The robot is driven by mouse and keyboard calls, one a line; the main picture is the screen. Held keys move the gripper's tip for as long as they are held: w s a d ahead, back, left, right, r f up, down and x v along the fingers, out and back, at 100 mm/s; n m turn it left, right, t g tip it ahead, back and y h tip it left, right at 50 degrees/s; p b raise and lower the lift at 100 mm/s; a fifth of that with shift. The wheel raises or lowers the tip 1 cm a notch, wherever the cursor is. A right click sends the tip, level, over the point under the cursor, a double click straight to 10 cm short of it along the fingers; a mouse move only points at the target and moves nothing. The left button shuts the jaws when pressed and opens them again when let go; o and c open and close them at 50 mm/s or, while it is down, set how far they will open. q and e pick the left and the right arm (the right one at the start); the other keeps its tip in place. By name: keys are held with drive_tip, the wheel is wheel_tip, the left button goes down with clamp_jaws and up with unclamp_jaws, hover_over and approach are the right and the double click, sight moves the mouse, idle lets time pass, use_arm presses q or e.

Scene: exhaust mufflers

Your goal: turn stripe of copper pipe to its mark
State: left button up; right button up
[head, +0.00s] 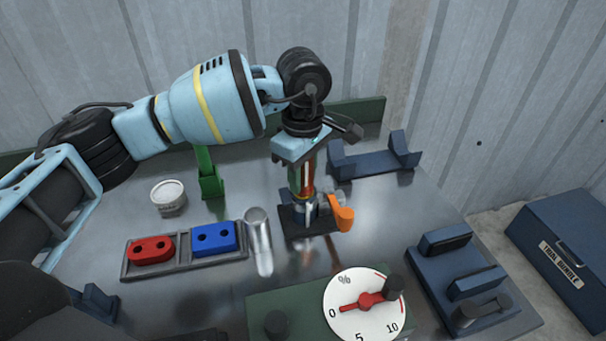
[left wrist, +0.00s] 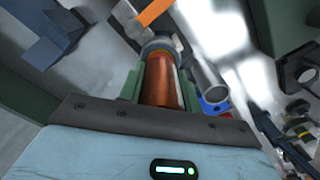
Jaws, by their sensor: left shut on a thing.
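The copper pipe (left wrist: 162,80) stands upright in a dark holder (head: 308,222) with an orange lever (head: 342,216) at its side. My left gripper (head: 302,178) comes down from above and is shut on the copper pipe (head: 308,178). In the left wrist view the pipe sits between the green finger pads, with a grey collar (left wrist: 158,46) beyond it. I cannot make out the stripe or its mark clearly. My right gripper does not show.
A dial gauge (head: 365,303) stands at the front. A tray with a red block (head: 151,249) and a blue block (head: 214,238) lies left, beside a metal tube (head: 259,242). A white tin (head: 168,196), a green post (head: 208,172) and blue cradles (head: 375,160) stand around.

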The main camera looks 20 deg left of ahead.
use_arm(q)
drive_tip(key=o, duration=1.2)
drive_tip(key=shift+c, duration=0.2)
drive_tip(key=shift+r, duration=3.95)
